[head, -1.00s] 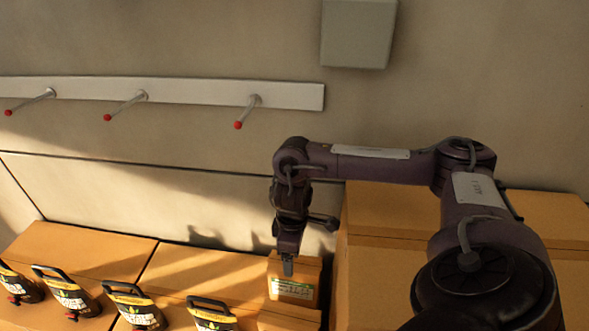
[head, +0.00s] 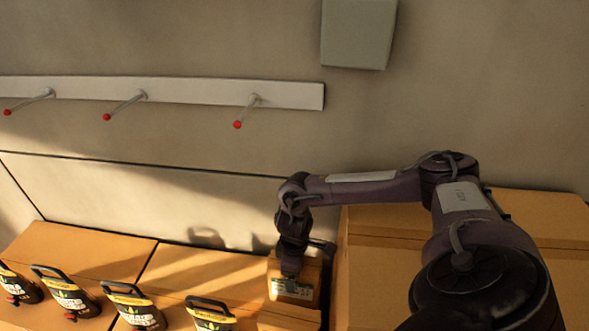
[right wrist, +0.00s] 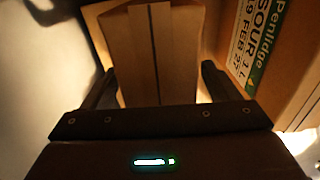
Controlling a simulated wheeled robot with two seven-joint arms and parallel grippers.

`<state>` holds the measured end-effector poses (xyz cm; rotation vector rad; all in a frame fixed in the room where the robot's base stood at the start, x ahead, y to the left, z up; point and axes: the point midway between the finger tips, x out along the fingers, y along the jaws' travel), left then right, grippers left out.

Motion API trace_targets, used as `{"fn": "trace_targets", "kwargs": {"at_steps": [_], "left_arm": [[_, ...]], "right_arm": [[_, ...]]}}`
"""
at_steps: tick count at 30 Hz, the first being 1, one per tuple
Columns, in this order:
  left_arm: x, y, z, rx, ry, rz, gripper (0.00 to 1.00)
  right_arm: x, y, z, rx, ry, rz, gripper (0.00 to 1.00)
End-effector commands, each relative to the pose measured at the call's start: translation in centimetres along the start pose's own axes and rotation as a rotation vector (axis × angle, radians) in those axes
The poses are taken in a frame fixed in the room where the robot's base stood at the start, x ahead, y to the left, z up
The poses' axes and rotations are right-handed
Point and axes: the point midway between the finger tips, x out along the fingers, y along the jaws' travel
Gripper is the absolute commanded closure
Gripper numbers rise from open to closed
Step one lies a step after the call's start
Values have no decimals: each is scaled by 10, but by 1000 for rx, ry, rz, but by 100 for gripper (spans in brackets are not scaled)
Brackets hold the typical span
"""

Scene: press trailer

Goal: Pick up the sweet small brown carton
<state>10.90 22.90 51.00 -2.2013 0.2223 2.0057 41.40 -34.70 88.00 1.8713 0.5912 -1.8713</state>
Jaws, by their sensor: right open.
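A small brown carton (head: 308,268) with a white and green label stands on the larger boxes near the wall in the head view. My right gripper (right wrist: 158,85) hangs over it, pointing down. In the right wrist view its fingers are open, one on either side of a plain brown carton (right wrist: 150,45) with a dark centre seam; contact is unclear, and no label shows on that carton. A labelled carton (right wrist: 290,75) at the right reads "Penlidge", "SOUR 1 L" and a date. No label reading "sweet" is legible. My left gripper is out of view.
Several black-handled jugs (head: 140,305) with yellow labels stand on brown boxes (head: 80,245) at left. A tall stack of large boxes (head: 400,232) stands close on the right. A pale rail (head: 200,91) with red-tipped pegs runs along the wall above.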

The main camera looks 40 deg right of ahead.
Motion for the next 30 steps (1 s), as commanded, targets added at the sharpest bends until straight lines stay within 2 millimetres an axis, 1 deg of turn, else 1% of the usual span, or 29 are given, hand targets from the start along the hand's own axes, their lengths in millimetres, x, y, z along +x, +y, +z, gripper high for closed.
{"fn": "trace_targets", "kwargs": {"at_steps": [3, 21, 22, 30], "left_arm": [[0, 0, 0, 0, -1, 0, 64], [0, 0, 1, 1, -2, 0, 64], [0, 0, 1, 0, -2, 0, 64], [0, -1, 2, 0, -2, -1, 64]], "right_arm": [[0, 0, 0, 0, 0, 0, 19], [0, 0, 0, 1, 0, 0, 98], [0, 0, 0, 1, 0, 0, 100], [-2, 1, -1, 1, 4, 2, 100]]}}
